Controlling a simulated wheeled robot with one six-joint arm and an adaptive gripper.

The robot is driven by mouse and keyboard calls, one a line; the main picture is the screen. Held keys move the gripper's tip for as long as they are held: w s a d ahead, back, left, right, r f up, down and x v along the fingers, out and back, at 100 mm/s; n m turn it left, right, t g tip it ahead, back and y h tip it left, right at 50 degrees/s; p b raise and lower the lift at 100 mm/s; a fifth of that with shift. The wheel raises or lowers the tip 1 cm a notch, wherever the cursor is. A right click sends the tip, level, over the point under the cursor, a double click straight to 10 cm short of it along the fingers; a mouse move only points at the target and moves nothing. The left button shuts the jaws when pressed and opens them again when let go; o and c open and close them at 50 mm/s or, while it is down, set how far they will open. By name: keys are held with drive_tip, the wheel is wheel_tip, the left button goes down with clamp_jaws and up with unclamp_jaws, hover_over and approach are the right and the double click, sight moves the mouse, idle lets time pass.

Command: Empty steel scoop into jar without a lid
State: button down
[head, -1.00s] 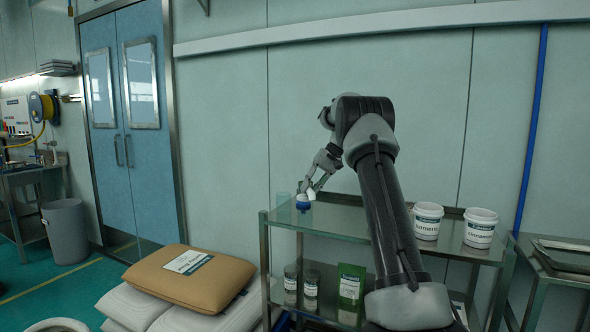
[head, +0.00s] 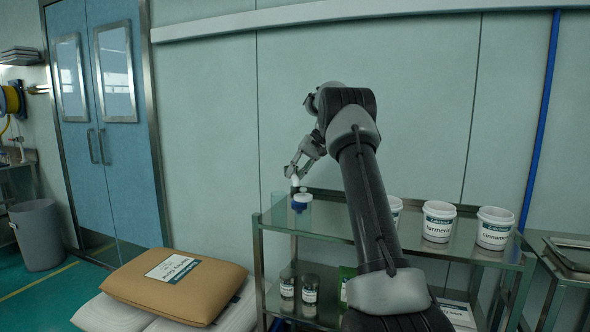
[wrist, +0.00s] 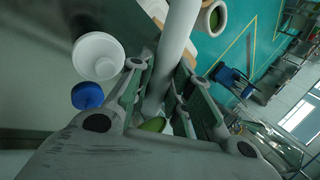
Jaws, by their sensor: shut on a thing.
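My gripper (wrist: 165,90) is shut on a pale grey rod-like thing (wrist: 177,40), apparently the steel scoop's handle; I cannot clearly make out its bowl. A green oval patch (wrist: 154,125) shows between the fingers; whether it is powder in the scoop I cannot tell. In the wrist view an open white jar (wrist: 98,56) lies left of the fingers, with a round blue lid (wrist: 87,95) beside it. In the head view my gripper (head: 293,172) hangs just above a small white-and-blue item (head: 301,202) at the left end of the shelf top.
The steel shelf (head: 330,222) carries several white labelled tubs (head: 439,222) at the right. Small jars (head: 309,288) stand on its lower level. A brown sack (head: 175,285) lies on pale sacks at the left. A clear container (head: 278,208) stands at the shelf's left end.

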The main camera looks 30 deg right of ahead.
wheel_tip(320, 180, down, 2)
drive_tip(key=shift+f, duration=0.1)
drive_tip(key=shift+w+a+f+h, duration=0.1)
drive_tip(key=shift+w+a+h, duration=0.05)
drive_tip(key=shift+a+h, duration=0.25)
drive_tip(key=a+g+h, duration=0.1)
drive_tip(key=g+h, duration=0.1)
drive_tip(key=h, duration=0.4)
drive_tip(key=w+a+f+g+h, duration=0.1)
drive_tip(key=a+g+h, duration=0.1)
drive_tip(key=h, duration=0.4)
drive_tip(key=w+a+g+h, duration=0.1)
drive_tip(key=a+g+h, duration=0.1)
drive_tip(key=g+h, duration=0.2)
drive_tip(key=shift+w+f+h, duration=0.1)
drive_tip(key=shift+f+h, duration=0.1)
drive_tip(key=shift+h, duration=0.5)
drive_tip(key=shift+f+h, duration=0.15)
drive_tip(key=shift+h, duration=0.55)
